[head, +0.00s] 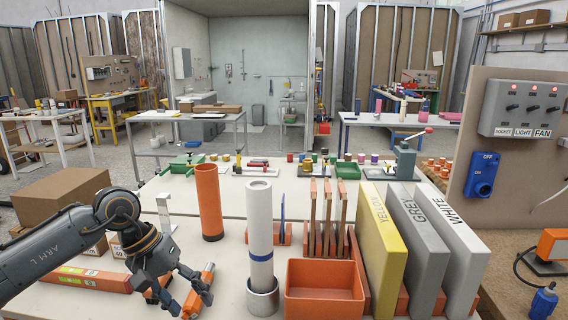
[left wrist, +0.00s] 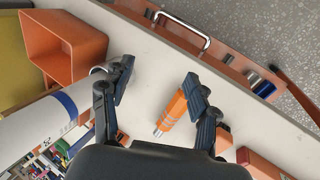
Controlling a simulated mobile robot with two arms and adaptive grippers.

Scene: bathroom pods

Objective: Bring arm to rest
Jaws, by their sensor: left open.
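My left arm (head: 50,250) reaches in from the left over the pale worktable. Its gripper (head: 187,296) is above the table's front part, left of the white roll with a blue band (head: 260,225). In the left wrist view the gripper (left wrist: 160,82) has its two fingers spread apart, with nothing held between them. An orange cylindrical tool (left wrist: 172,112) appears between the fingers in that view, apparently on the table. It also shows beside the fingers in the head view (head: 205,275). My right gripper is out of view.
An orange tube (head: 209,200) stands behind my gripper. An orange bin (head: 325,290) and yellow, grey and white panels (head: 440,250) stand to the right. A cardboard box (head: 60,195) is at the left. Bare tabletop (head: 225,270) shows between tube and roll.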

